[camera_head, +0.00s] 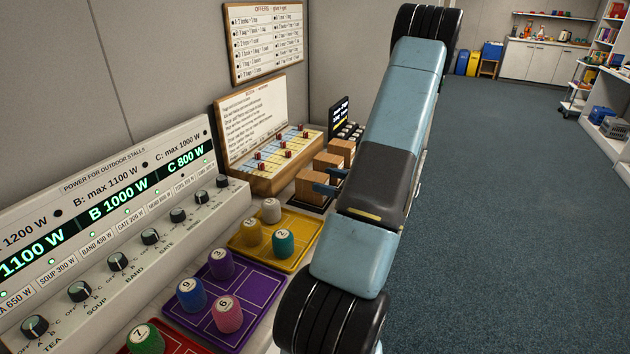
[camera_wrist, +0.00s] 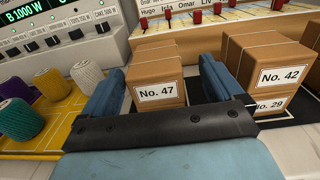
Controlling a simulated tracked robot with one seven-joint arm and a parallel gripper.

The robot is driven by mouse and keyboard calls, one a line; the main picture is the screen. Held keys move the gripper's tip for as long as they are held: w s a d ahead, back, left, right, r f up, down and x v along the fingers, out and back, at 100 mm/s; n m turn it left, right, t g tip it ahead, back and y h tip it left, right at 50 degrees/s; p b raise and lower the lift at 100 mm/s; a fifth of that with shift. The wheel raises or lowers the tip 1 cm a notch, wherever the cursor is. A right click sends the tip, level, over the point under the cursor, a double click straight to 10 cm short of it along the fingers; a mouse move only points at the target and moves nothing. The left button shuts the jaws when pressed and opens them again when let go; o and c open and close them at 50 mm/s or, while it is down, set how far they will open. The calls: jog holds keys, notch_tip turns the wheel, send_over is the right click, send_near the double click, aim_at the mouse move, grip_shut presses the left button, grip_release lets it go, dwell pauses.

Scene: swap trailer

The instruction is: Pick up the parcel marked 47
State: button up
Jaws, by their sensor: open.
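The parcel marked No. 47 (camera_wrist: 157,77) is a brown cardboard box with a white label. In the wrist view it sits between the two blue fingers of my gripper (camera_wrist: 157,85), which is open. I cannot tell whether the fingers touch its sides. In the head view the brown parcels (camera_head: 327,163) stand on a dark mat at the far end of the counter, partly hidden by my arm. To the right in the wrist view, a parcel marked No. 42 (camera_wrist: 279,76) sits on top of a parcel marked No. 29 (camera_wrist: 270,104).
Left of the parcels is a yellow tray (camera_head: 303,248) with several coloured spools, and nearer a purple tray (camera_head: 265,318) with more. A power panel (camera_head: 120,210) and a board with red sliders (camera_head: 270,140) stand behind along the wall.

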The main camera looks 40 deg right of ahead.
aim_at(299, 173)
jog(key=shift+r+x, duration=0.15)
jog(key=shift+x, duration=1.2)
jog(key=shift+r+x, duration=0.1)
jog(key=shift+x, duration=1.25)
jog(key=shift+a, duration=0.2)
jog(key=shift+c, duration=0.2)
jog(key=c, duration=1.1)
